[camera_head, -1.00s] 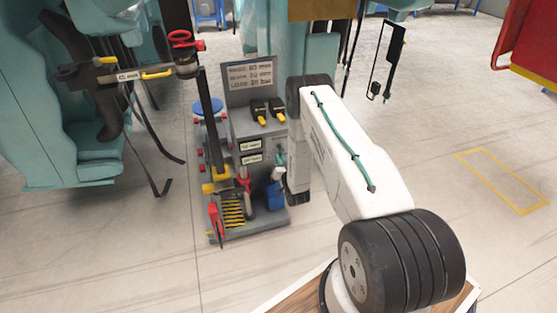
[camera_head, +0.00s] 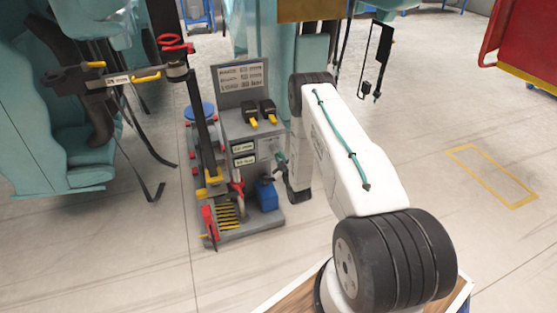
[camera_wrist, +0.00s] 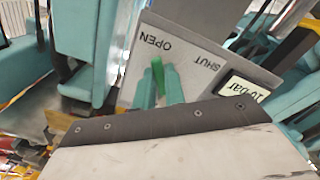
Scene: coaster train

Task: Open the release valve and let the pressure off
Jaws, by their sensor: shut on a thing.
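In the wrist view, my gripper (camera_wrist: 159,86) has its two teal fingers closed around a green lever (camera_wrist: 157,68). The lever stands in front of a grey plate (camera_wrist: 185,58) marked OPEN and SHUT, which appears upside down. Its visible tip lies nearer the word OPEN. A small display (camera_wrist: 241,89) beside the plate seems to read 10 bar. In the head view, my gripper is mostly hidden behind my arm, at the right side of the grey pump unit (camera_head: 262,138).
A sign board (camera_head: 240,76) and two black and yellow parts (camera_head: 268,112) top the unit. A blue box (camera_head: 267,196) sits on its base. A black post with a crossbar (camera_head: 128,78) stands left, with straps hanging near teal seats (camera_head: 85,175). Floor at right is clear.

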